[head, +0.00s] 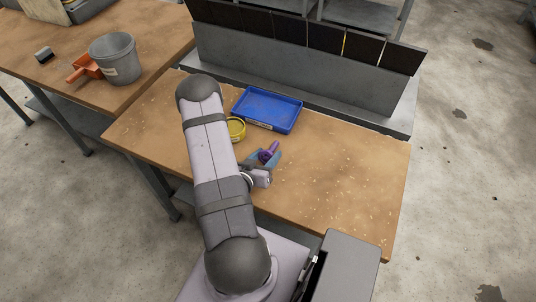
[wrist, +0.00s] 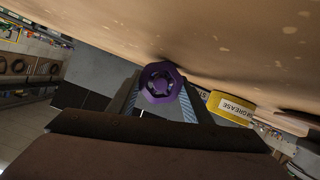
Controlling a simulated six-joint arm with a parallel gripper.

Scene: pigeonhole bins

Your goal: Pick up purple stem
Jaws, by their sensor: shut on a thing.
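The purple stem (head: 269,152) is at my gripper on the wooden bench in the head view. In the wrist view its round purple end (wrist: 160,82) faces the camera, between the two fingers. My gripper (head: 262,162) is shut on the purple stem. The fingers reach in low and sideways, close to the bench top. The stem's far part is hidden behind its end in the wrist view. I cannot tell whether the stem touches the bench.
A yellow grease tin (head: 236,128) stands just beyond my gripper, and it shows in the wrist view (wrist: 231,107). A blue tray (head: 267,108) lies behind it. Grey pigeonhole bins (head: 300,75) line the back. The bench's right side (head: 345,185) is clear.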

